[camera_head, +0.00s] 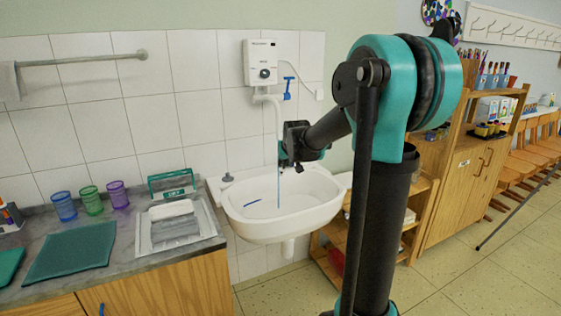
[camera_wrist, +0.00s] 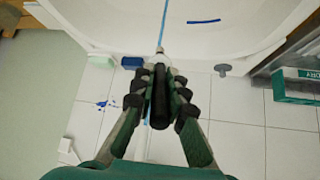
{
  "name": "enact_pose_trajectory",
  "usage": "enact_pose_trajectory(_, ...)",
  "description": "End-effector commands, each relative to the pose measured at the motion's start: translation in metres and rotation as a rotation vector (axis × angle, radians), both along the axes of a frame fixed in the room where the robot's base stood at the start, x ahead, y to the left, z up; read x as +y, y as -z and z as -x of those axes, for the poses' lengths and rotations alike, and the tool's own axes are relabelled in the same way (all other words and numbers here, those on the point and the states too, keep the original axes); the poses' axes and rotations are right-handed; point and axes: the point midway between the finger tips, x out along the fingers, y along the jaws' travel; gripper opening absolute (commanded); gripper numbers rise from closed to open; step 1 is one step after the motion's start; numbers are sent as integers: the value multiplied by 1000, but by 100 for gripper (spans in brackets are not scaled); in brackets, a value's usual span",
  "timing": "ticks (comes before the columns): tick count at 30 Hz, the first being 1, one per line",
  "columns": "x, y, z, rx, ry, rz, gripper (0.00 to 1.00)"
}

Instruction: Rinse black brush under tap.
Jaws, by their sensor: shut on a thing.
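My gripper (camera_wrist: 160,76) is shut on the black brush (camera_wrist: 160,98), its dark handle between the fingers and its pale metal end pointing toward the basin. In the head view my gripper (camera_head: 284,152) is over the white sink (camera_head: 247,226), below the tap's white pipe (camera_head: 277,112). A thin blue stream (camera_head: 278,188) runs down into the basin. In the wrist view the stream (camera_wrist: 165,18) lines up with the brush's tip; I cannot tell if they touch. The tap's blue lever (camera_head: 288,88) is at the wall. The brush is not clear in the head view.
A blue stick (camera_head: 252,203) lies in the basin. Left of the sink, the counter holds a metal tray (camera_head: 150,240), several coloured cups (camera_head: 90,200) and a teal mat (camera_head: 68,260). A wooden shelf unit (camera_head: 470,150) stands at the right. A white water heater (camera_head: 264,62) hangs above.

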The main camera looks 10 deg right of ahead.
Motion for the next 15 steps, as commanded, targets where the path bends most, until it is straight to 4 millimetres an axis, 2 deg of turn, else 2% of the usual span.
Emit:
enact_pose_trajectory(11,0,0,0,0,0,0,0)
enact_pose_trajectory(15,0,-5,7,0,0,0,0)
